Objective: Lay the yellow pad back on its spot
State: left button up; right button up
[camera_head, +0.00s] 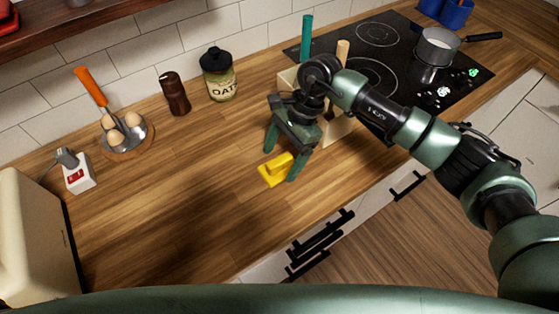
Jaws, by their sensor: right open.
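The yellow pad (272,174) lies on the wooden counter near the middle of the head view. It has a flat base with a raised block on top. My right gripper (280,163) comes in from the right and points down at the counter. Its two green fingers are spread apart, one behind the pad and one at the pad's right side. Nothing shows held between them. I cannot tell whether a finger touches the pad. My left gripper is not in view.
A wooden holder (338,128) with utensils stands right behind my right gripper, beside the black cooktop (372,70). An oat jar (218,78), a brown mill (175,95) and an egg dish (128,146) stand along the wall. The counter left of the pad is clear.

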jog(key=b+v, duration=0.3)
jog(key=v, duration=0.7)
jog(key=shift+r+b, duration=0.3)
